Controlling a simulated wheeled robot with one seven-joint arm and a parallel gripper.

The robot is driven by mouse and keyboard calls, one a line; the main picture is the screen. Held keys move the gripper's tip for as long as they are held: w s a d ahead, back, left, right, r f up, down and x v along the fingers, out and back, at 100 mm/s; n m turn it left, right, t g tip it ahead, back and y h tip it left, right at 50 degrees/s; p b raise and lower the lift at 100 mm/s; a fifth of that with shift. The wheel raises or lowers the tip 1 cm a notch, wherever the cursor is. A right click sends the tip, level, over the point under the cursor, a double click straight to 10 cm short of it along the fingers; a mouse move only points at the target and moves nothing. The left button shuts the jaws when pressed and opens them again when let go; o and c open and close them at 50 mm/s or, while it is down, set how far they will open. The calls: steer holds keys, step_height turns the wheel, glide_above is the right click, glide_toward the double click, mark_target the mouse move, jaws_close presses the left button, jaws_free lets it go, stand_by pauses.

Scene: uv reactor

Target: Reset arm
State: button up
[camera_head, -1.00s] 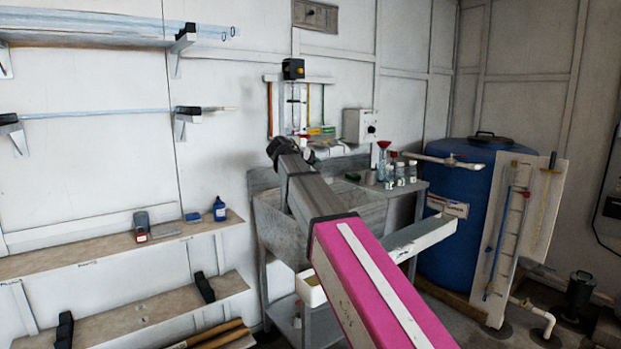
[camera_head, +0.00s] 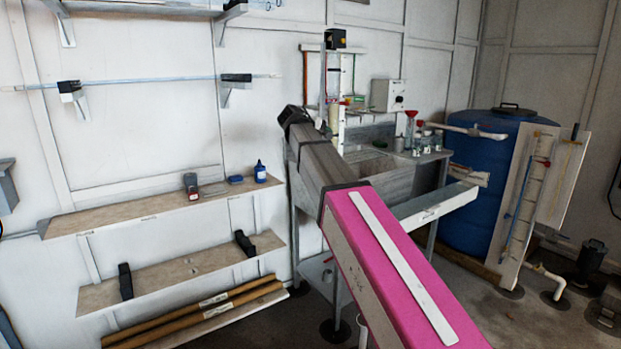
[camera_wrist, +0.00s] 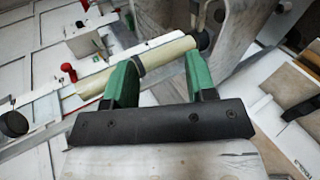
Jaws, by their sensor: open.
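My gripper (camera_wrist: 160,68) shows in the wrist view with two green fingers spread apart on a dark mount. The jaws are open. A cream tube (camera_wrist: 165,55) with a dark end runs across behind the fingers; I cannot tell whether they touch it. I see no object gripped. In the head view my pink and grey arm reaches from the lower right to the wall. A pale upright tube (camera_head: 336,110) on the wall stands just beyond the arm's far end. My gripper is largely hidden there behind the arm.
A grey sink bench (camera_head: 385,175) stands behind my arm. A blue barrel (camera_head: 477,215) and a white pipe panel (camera_head: 527,195) are at the right. Shelves (camera_head: 130,212) line the left wall, with a blue bottle (camera_head: 260,172) on one. Open floor (camera_head: 480,315) shows at lower right.

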steer(key=s+d+f+m+g+y, duration=0.1)
steer(key=s+d+f, duration=0.2)
steer(key=f, duration=0.6)
steer(key=s+d+f+m+g+y, duration=0.1)
steer(key=s+d+f+g, duration=0.15)
steer(key=f, duration=0.65)
steer(key=s+d+f+m+y, duration=0.1)
steer(key=s+d+f+y, duration=0.2)
steer(key=f, duration=0.6)
steer(key=s+d+f+m+g+y, duration=0.2)
steer(key=s+f+m, duration=0.1)
steer(key=s+f, duration=0.7)
steer(key=s+d+f+m+g+y, duration=0.2)
steer(key=s+d+f+m, duration=0.1)
steer(key=s+f, duration=0.8)
steer(key=shift+d+f, duration=0.2)
steer(key=shift+f, duration=0.25)
